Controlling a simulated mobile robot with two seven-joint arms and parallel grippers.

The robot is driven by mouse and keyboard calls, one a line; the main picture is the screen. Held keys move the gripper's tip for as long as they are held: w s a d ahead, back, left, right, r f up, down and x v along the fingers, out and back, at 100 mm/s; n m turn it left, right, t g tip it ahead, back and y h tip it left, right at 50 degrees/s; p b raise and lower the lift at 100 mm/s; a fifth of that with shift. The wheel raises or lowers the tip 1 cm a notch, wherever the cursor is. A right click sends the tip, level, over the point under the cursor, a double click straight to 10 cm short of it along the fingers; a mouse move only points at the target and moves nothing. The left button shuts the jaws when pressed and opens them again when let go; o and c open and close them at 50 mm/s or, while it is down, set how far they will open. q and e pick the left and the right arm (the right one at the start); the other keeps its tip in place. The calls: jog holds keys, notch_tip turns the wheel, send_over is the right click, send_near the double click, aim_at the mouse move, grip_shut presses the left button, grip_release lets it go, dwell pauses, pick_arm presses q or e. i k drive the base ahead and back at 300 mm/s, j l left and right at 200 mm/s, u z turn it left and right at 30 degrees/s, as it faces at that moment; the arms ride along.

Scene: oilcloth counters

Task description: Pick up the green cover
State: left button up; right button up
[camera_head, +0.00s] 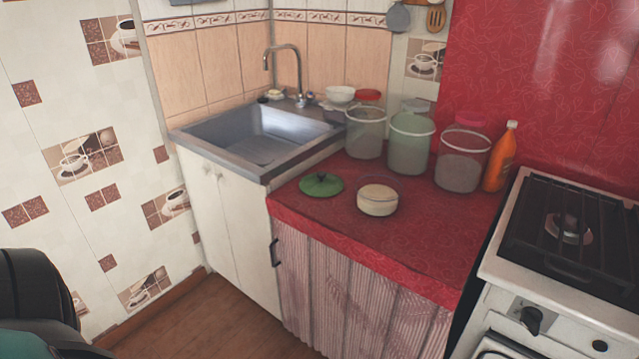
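The green cover (321,185) is a round, flat lid with a small dark knob on top. It lies on the red oilcloth counter (425,240), near its left edge beside the sink. A cream round pot or container (377,201) stands just to its right, apart from it. Neither of my grippers shows in the head view. A dark and teal part at the lower left corner appears to be mine.
Several large jars stand behind the cover, including a greenish one (410,143). An orange bottle (501,157) stands near the stove (510,285) at the right. The metal sink (255,150) is at the left. The counter front is clear.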

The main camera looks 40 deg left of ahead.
aim_at(321, 184)
jog(key=j+z, duration=0.35)
jog(key=j, duration=0.7)
jog(key=j+z, duration=0.3)
jog(key=j, duration=0.75)
